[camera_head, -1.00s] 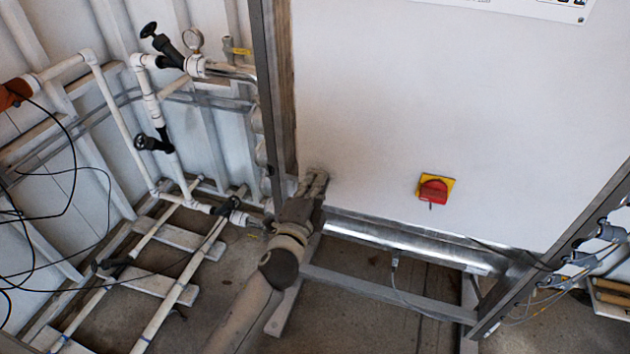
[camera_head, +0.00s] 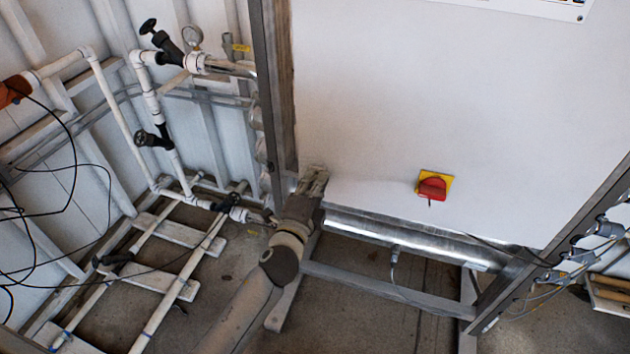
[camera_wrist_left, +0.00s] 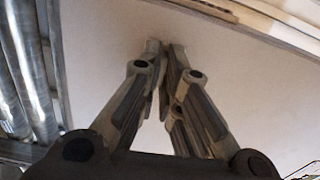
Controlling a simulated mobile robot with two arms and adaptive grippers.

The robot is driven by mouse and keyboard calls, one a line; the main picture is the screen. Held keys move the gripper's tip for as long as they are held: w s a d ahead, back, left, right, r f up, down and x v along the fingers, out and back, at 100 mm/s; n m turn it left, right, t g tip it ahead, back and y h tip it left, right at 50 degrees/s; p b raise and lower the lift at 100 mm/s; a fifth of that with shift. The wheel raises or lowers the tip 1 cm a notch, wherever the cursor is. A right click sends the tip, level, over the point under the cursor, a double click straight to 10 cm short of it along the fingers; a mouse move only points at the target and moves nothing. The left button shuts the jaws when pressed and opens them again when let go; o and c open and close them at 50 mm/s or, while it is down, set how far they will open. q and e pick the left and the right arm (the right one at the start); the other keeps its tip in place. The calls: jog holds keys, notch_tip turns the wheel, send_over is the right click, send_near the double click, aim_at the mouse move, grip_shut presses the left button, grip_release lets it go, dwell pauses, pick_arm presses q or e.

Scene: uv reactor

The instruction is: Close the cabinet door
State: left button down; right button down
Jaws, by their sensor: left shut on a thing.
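The white cabinet door (camera_head: 380,110) is a large flat panel filling the middle and right of the head view, with a red and yellow rotary switch (camera_head: 433,186) low on it. My left gripper (camera_head: 316,172) is at the door's lower left corner. In the left wrist view its fingertips (camera_wrist_left: 163,48) are close together against the white panel (camera_wrist_left: 225,75), shut on what seems to be the door's edge. The exact contact is hidden by the fingers. My right gripper is in neither view.
A grey metal frame post (camera_head: 268,100) stands left of the door. Shiny tubes (camera_head: 400,241) run below it, above a grey frame bar (camera_head: 390,291). White pipes with valves (camera_head: 150,100) fill the left side. Cables and connectors (camera_head: 585,255) sit at the right post.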

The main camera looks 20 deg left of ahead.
pick_arm(q)
jog(key=shift+w+h, duration=0.3)
jog(key=shift+w, duration=0.5)
jog(key=c, duration=1.6)
grip_release()
jog(key=shift+s, duration=0.1)
jog(key=s, duration=1.2)
jog(key=shift+a, duration=0.2)
jog(key=shift+w, duration=0.1)
